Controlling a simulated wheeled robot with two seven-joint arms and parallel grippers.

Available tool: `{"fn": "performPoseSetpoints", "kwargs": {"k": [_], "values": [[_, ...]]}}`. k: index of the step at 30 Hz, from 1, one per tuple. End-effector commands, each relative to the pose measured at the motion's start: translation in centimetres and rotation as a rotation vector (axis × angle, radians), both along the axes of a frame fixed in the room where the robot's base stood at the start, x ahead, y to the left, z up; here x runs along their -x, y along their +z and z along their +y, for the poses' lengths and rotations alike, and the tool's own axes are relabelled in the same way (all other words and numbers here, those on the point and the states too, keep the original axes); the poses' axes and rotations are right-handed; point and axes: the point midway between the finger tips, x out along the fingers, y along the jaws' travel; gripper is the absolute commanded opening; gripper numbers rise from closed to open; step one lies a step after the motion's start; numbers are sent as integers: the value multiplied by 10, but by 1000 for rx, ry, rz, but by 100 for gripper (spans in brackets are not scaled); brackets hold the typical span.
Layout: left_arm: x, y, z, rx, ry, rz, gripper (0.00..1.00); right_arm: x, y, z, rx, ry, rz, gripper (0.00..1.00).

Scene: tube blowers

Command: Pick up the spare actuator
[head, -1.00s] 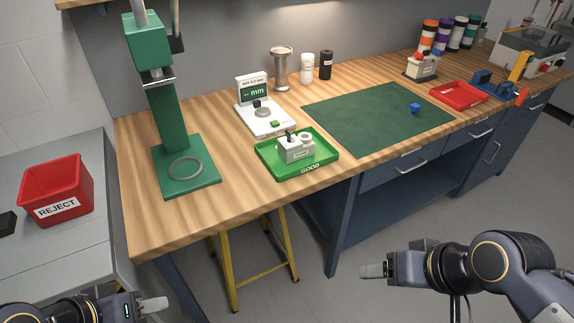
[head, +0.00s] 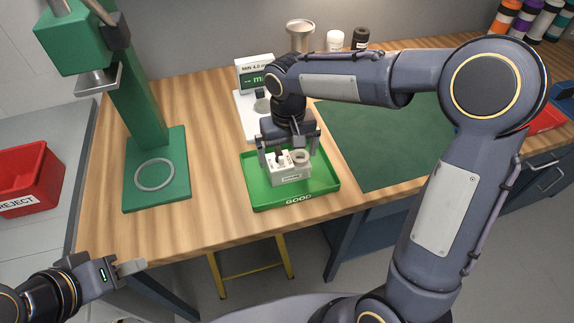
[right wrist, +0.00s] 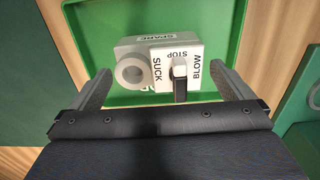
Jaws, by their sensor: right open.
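The spare actuator (head: 291,175) is a pale grey block with a round port and a black-handled lever. It stands in the green GOOD tray (head: 300,201). In the right wrist view the actuator (right wrist: 160,66) shows the words SPARE, SUCK, STOP and BLOW, with the lever at STOP. My right gripper (head: 289,153) is open over the tray, pointing down, with a finger (right wrist: 98,90) on each side of the block and a gap between. My left gripper (head: 130,267) is off the front edge of the bench at the lower left, its jaw opening unclear.
A gauge with a display (head: 255,75) stands behind the tray. A green press (head: 157,190) with a ring on its base is to the left. A green mat (head: 375,160) lies to the right, partly behind my right arm. A red REJECT bin (head: 30,180) is at far left.

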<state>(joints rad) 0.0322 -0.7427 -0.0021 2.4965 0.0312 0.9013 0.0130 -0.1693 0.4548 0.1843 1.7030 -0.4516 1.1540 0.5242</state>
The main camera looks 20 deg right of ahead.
Motion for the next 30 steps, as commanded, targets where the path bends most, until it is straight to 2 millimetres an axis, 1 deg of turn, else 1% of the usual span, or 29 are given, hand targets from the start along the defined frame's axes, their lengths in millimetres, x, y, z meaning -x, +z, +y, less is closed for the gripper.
{"fn": "performPoseSetpoints", "kwargs": {"k": [6,9,13,18,19,27,29,30], "values": [[0,8,0,0,0,0,36,-6,-31,-2,0,-1,6,100],[0,8,0,0,0,0,36,-6,-44,-2,0,0,4,100],[0,8,0,0,0,0,36,-6,-51,-1,-1,-1,1,100],[0,7,0,0,0,0,36,-6,-51,-1,-1,-1,0,100],[0,7,0,0,0,0,36,-6,-51,-1,-1,-1,0,99],[0,8,0,0,0,0,36,-6,-50,-2,-1,-1,0,63],[0,8,0,0,0,0,36,-6,-50,-2,-1,-1,0,56],[0,8,0,0,0,0,36,-7,-49,-1,-1,-1,-2,54]]}}
